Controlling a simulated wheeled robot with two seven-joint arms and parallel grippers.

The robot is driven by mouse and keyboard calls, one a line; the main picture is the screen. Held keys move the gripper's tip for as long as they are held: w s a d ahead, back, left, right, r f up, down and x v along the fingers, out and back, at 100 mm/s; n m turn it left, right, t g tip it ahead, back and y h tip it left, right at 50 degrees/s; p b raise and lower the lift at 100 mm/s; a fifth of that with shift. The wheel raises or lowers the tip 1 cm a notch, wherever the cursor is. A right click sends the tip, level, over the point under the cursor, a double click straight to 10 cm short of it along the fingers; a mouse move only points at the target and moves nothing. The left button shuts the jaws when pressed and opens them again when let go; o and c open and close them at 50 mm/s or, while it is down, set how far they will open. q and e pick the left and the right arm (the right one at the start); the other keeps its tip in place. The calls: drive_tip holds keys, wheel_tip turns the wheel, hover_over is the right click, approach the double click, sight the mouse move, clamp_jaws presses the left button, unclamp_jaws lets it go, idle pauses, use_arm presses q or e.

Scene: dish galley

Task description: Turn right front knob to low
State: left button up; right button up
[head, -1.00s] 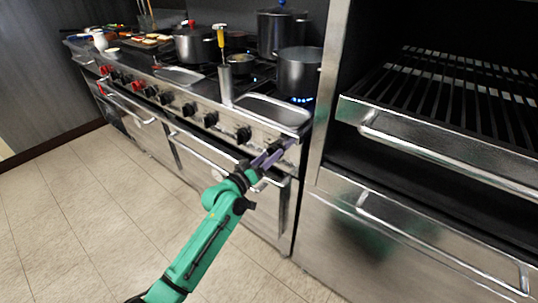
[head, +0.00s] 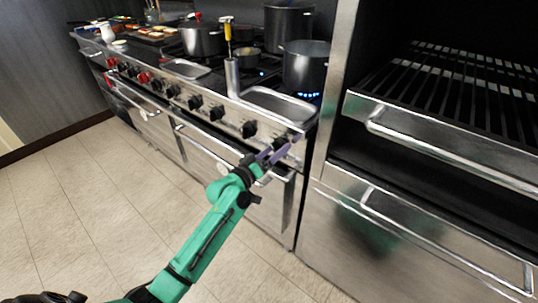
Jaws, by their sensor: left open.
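The stove (head: 232,118) has a row of knobs along its front panel. The rightmost knob (head: 280,143) is black and partly hidden by my left gripper (head: 282,148). My left gripper is open, with its purple fingers at this knob near the panel's right end; I cannot tell whether they touch it. Another black knob (head: 249,129) sits just left of it, clear of the fingers. The knob's pointer is too small to read. My right gripper is not in view.
A steel pot (head: 305,66) stands over blue flames (head: 309,94) at the right. A steel tray (head: 280,104) and an upright steel cylinder (head: 232,77) are by the front edge. An oven handle (head: 215,152) runs below the knobs. A steel grill cabinet (head: 420,212) stands at right.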

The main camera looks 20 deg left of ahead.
use_arm(q)
drive_tip(key=v, duration=1.4)
drive_tip(key=shift+s+b, duration=0.25)
drive_tip(key=shift+b, duration=0.15)
drive_tip(key=shift+f, duration=0.1)
drive_tip(key=s+a+f+g+y+p, duration=0.2)
drive_tip(key=a+f, duration=0.1)
drive_tip(key=f, duration=0.5)
drive_tip(key=s+a+f+g+y+p, duration=0.1)
drive_tip(key=s+a+f+g+y, duration=0.15)
drive_tip(key=f, duration=0.55)
drive_tip(key=s+a+f+g+y+p, duration=0.1)
drive_tip(key=s+a+f+p, duration=0.15)
drive_tip(key=f, duration=0.55)
drive_tip(key=s+d+f+m+g+p, duration=0.1)
drive_tip(key=s+f+g, duration=0.2)
drive_tip(key=s+f, duration=0.3)
drive_tip(key=s+d+f+m+g+y+p, duration=0.1)
drive_tip(key=s+f, duration=0.5)
drive_tip(key=s, duration=0.8)
drive_tip(key=s+d+f+m+g+p, duration=0.1)
drive_tip(key=s+f+m+g, duration=0.2)
drive_tip(key=s+f+g, duration=0.3)
drive_tip(key=s, duration=0.4)
drive_tip(key=shift+s+d+p, duration=0.15)
drive_tip(key=shift+d+p, duration=0.1)
drive_tip(key=shift+p, duration=0.1)
